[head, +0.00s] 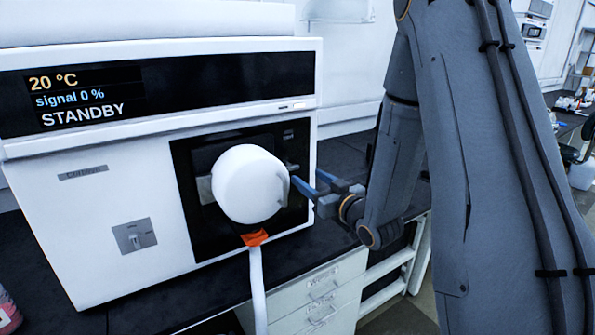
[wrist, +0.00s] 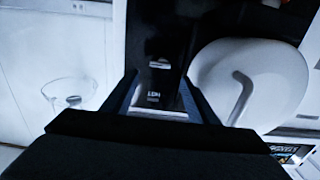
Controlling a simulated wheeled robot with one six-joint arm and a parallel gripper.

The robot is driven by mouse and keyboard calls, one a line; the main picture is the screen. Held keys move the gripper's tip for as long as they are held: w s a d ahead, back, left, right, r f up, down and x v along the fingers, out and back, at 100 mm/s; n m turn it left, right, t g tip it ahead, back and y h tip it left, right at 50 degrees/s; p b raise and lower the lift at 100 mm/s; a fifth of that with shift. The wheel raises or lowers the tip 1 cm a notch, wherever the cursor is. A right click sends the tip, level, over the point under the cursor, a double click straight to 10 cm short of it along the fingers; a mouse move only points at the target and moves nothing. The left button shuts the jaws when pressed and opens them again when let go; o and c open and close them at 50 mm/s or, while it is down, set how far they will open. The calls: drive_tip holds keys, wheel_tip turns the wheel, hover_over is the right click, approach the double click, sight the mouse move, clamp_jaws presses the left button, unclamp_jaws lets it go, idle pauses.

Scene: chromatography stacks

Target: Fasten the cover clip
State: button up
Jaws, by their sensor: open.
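A white round cover or housing (head: 248,184) sits on the black panel (head: 186,170) of the white instrument. It shows at the right of the wrist view (wrist: 285,85), with a curved raised handle on its face. A dark part with a small label (wrist: 153,95) and a small silver piece (wrist: 159,65) lies between my fingers in the wrist view; I cannot tell whether this is the clip. My gripper (head: 308,182) is open, just right of the white cover, its fingers pointing at the panel. It also shows in the wrist view (wrist: 160,88). Contact cannot be told.
The instrument's display (head: 85,98) reads STANDBY. A switch plate (head: 134,236) is at its lower left. A white hose (head: 258,290) with an orange piece (head: 254,237) hangs below the cover. White drawers (head: 318,300) stand under the dark bench.

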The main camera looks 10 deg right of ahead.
sight(294, 167)
drive_tip(key=p+x, duration=0.2)
drive_tip(key=x, duration=0.5)
drive_tip(key=shift+w, duration=0.2)
drive_tip(key=c, duration=1.1)
drive_tip(key=shift+o, duration=0.2)
